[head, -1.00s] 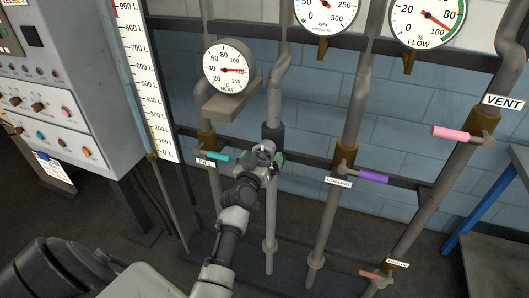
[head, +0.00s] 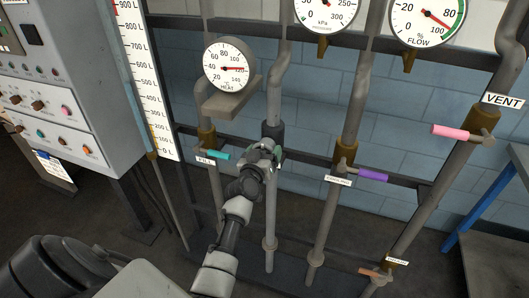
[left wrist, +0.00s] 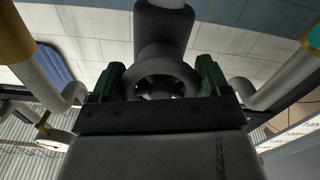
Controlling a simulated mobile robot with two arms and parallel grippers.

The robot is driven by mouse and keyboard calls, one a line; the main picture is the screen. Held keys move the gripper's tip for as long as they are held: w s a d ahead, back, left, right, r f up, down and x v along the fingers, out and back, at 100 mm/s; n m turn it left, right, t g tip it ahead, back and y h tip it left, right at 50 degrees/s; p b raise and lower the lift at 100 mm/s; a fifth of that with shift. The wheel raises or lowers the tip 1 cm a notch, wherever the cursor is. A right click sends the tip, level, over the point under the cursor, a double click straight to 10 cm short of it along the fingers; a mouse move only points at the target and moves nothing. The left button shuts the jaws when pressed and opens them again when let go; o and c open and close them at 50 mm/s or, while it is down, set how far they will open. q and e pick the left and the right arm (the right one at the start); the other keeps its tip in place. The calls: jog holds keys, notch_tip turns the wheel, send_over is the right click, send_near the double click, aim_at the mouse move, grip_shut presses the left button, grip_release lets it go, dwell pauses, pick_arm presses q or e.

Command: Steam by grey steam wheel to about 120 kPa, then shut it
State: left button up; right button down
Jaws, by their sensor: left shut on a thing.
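The grey steam wheel (left wrist: 160,78) shows in the left wrist view as a dark round rim with spokes, in front of its valve body. My left gripper (left wrist: 160,84) is shut on it, with a green finger on each side of the rim. In the head view my left gripper (head: 264,155) covers most of the wheel on the middle grey pipe (head: 273,100). The pressure gauge (head: 328,14) in kPa is cut off by the top edge, and I cannot read its needle. My right gripper is not in view.
Close by are the teal fill handle (head: 217,155), the purple cooling handle (head: 373,175) and the pink vent handle (head: 450,132). The heat gauge (head: 229,66) sits above left, the flow gauge (head: 427,20) at upper right. A control cabinet (head: 50,95) stands left.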

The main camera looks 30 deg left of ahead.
pick_arm(q)
jog(key=n, duration=0.5)
jog(key=shift+p, duration=0.35)
jog(key=n, duration=0.5)
jog(key=shift+d+r, duration=0.1)
dwell(0.5)
jog(key=o, duration=0.9)
jog(key=v, duration=1)
jog(key=shift+s+b, duration=0.35)
jog(key=shift+s, duration=0.05)
